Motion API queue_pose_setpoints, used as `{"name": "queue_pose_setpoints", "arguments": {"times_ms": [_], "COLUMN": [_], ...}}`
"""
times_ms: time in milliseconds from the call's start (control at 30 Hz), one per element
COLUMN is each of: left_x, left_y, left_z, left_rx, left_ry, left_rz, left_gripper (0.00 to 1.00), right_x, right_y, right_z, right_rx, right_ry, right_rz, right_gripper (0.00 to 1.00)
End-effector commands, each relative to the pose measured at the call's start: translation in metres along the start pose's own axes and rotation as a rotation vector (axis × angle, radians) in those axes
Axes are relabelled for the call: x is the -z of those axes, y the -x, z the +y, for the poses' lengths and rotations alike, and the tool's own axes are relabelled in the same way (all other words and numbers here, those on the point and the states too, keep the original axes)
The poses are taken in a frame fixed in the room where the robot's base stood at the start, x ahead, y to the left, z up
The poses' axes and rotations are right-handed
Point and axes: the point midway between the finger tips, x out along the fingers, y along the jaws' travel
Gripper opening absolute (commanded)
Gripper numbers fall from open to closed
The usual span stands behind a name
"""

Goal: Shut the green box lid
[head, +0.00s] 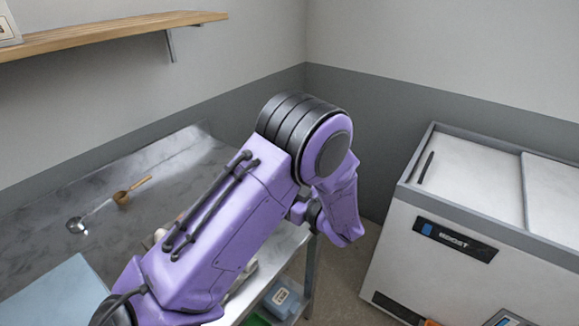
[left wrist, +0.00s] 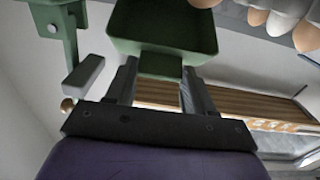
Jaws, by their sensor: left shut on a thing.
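In the left wrist view, my left gripper (left wrist: 158,76) is shut on a narrow green tab. The tab joins a wider green panel, which looks like the green box lid (left wrist: 163,25), at the top of the picture. Another green part (left wrist: 56,22) with a pale round spot stands at the upper left. How far the lid is open cannot be told. In the head view my left arm reaches from the lower left to the centre and bends down beyond the table edge; its gripper and the box are hidden there. My right gripper is not in view.
A metal table (head: 40,225) holds a ladle (head: 77,224), a wooden spoon (head: 125,195) and a pale blue board (head: 62,295). A blue container (head: 284,298) sits on a lower shelf. A white chest freezer (head: 385,255) stands right. Egg-like objects (left wrist: 255,17) show in the wrist view.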

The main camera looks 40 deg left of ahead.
Motion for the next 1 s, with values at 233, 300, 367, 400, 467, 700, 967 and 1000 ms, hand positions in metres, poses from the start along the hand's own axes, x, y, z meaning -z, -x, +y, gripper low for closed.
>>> {"name": "queue_pose_setpoints", "arguments": {"times_ms": [233,300,367,400,467,700,967,1000], "left_x": [-0.039,-0.047,-0.053,-0.058,-0.063,-0.077,-0.083,-0.083], "left_y": [0.011,0.014,0.016,0.017,0.018,0.02,0.02,0.02], "left_z": [-0.004,-0.004,-0.004,-0.004,-0.004,-0.003,-0.005,-0.005], "left_rx": [0.011,0.01,0.01,0.009,0.009,0.008,0.01,0.01], "left_ry": [-0.009,-0.008,-0.007,-0.008,-0.008,-0.01,-0.013,-0.013], "left_rz": [-0.006,-0.006,-0.006,-0.006,-0.006,-0.007,-0.009,-0.009], "left_gripper": [0.0,0.0,0.0,0.0,0.0,0.0,0.0,0.0], "right_x": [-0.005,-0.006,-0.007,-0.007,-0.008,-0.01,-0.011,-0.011], "right_y": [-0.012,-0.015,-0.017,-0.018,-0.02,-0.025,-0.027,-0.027], "right_z": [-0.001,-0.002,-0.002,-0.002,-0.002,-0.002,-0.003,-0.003], "right_rx": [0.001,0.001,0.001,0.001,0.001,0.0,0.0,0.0], "right_ry": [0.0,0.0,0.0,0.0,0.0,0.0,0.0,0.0], "right_rz": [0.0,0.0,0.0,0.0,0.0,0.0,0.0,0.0], "right_gripper": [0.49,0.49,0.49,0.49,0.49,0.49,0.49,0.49]}}
